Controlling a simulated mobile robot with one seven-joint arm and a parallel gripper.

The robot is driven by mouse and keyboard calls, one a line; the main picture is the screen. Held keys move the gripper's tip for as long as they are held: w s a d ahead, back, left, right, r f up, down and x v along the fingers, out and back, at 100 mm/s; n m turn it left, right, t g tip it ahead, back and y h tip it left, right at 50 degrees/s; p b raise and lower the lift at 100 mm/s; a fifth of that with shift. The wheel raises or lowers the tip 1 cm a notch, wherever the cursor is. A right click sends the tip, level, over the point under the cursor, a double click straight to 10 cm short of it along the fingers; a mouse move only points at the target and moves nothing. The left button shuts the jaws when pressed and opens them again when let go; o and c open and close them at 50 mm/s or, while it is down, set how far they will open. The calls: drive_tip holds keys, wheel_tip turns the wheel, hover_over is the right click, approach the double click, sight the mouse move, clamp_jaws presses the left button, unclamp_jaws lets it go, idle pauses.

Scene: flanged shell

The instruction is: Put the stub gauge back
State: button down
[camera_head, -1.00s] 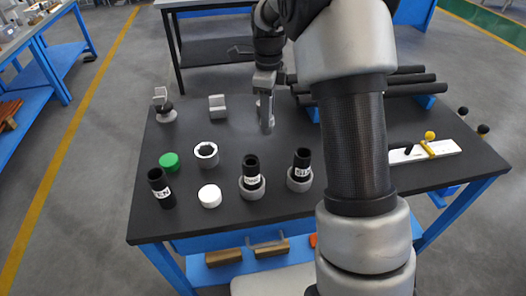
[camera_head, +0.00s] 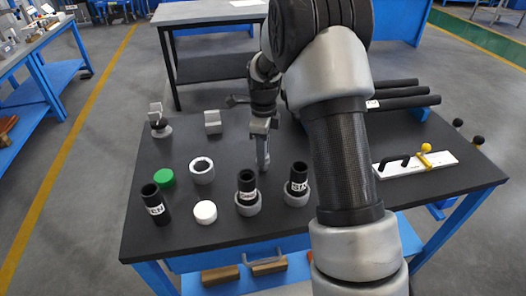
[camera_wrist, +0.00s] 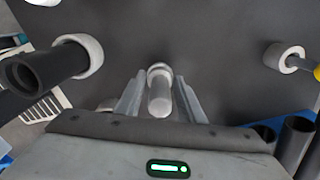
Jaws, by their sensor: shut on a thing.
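My gripper (camera_head: 263,160) hangs over the middle of the dark bench top (camera_head: 225,135), behind the middle black tube. In the wrist view its two fingers (camera_wrist: 158,100) are shut on a short pale grey cylinder (camera_wrist: 160,98), which looks to be the stub gauge. A pale ring shows at the cylinder's far end; I cannot tell if it belongs to the cylinder. The head view barely shows the held piece. An empty grey ring holder (camera_head: 202,164) stands to the gripper's left.
Black labelled tubes stand in front: the middle (camera_head: 246,184) and right (camera_head: 299,177) ones in grey rings, the left one (camera_head: 155,204) without one. A green cap (camera_head: 164,177) and white cap (camera_head: 205,212) lie nearby. A white plate with yellow clamp (camera_head: 420,163) lies right.

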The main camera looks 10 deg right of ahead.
drive_tip(key=c, duration=1.2)
unclamp_jaws()
drive_tip(key=shift+f, duration=0.1)
